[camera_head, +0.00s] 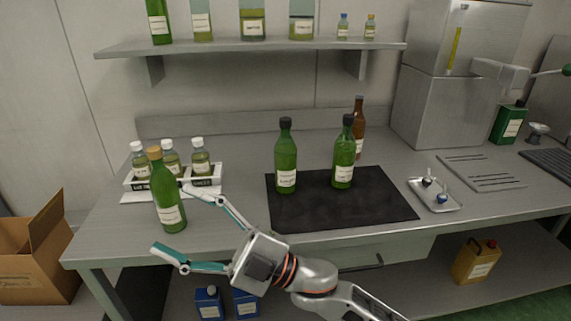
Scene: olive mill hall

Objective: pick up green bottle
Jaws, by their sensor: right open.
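A green bottle (168,195) with a tan cap and a white label stands upright at the front left of the bench (120,231). My right gripper (176,219) is open, with its two teal-padded fingers pointing left. One finger reaches behind the bottle's right side and the other is at its lower front; I cannot tell if either touches it. Two more green bottles with black caps, one (285,160) and another (344,157), stand on a black mat (318,214). My left gripper does not show.
A white tray (128,183) holding small capped bottles stands just behind the green bottle. A brown bottle (359,125) stands behind the mat. A metal tray (449,206) lies to the right. A shelf (228,46) with bottles hangs above. A cardboard box (42,250) is at left.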

